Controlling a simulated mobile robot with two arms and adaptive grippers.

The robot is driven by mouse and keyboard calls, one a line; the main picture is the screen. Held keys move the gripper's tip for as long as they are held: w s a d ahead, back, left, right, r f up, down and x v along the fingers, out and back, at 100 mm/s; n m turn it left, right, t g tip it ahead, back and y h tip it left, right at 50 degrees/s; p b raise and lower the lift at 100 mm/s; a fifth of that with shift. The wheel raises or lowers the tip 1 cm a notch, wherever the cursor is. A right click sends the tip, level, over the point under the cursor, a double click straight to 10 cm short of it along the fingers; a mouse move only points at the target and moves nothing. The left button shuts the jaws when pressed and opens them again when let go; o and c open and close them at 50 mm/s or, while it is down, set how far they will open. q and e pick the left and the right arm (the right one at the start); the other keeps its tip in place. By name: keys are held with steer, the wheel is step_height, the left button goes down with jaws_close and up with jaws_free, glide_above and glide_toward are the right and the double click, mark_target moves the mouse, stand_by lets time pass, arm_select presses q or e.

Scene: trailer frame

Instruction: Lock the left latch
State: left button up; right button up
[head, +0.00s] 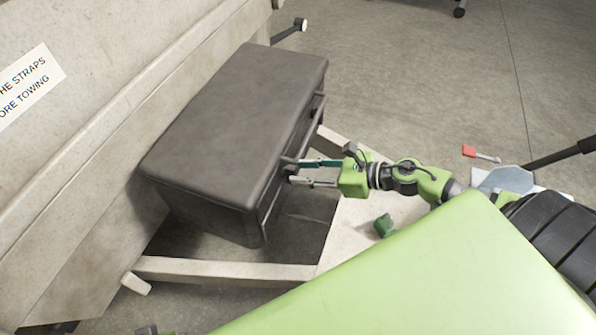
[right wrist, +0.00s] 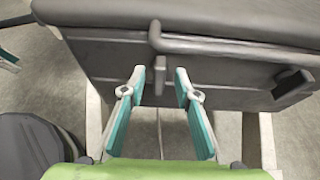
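A dark grey box (head: 235,110) with a rounded lid sits on the pale trailer frame. Its front shows again in the right wrist view (right wrist: 110,70). A grey bar (right wrist: 225,46) runs along the front under the lid, with its bent end near the middle. Below that end is a small upright tab (right wrist: 159,75), which I take to be a latch part; I cannot tell if it is the left latch or locked. My right gripper (head: 296,171) is open at the front, with the tab between its fingertips in the wrist view (right wrist: 160,76).
A pale trailer beam (head: 225,270) runs below the box, and a trailer wall with a sign (head: 30,85) stands behind it. A red-headed tool (head: 470,152) lies at the right. Open concrete floor (head: 430,80) lies beyond.

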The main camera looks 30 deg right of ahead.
steer(key=shift+x, duration=1)
jaws_close()
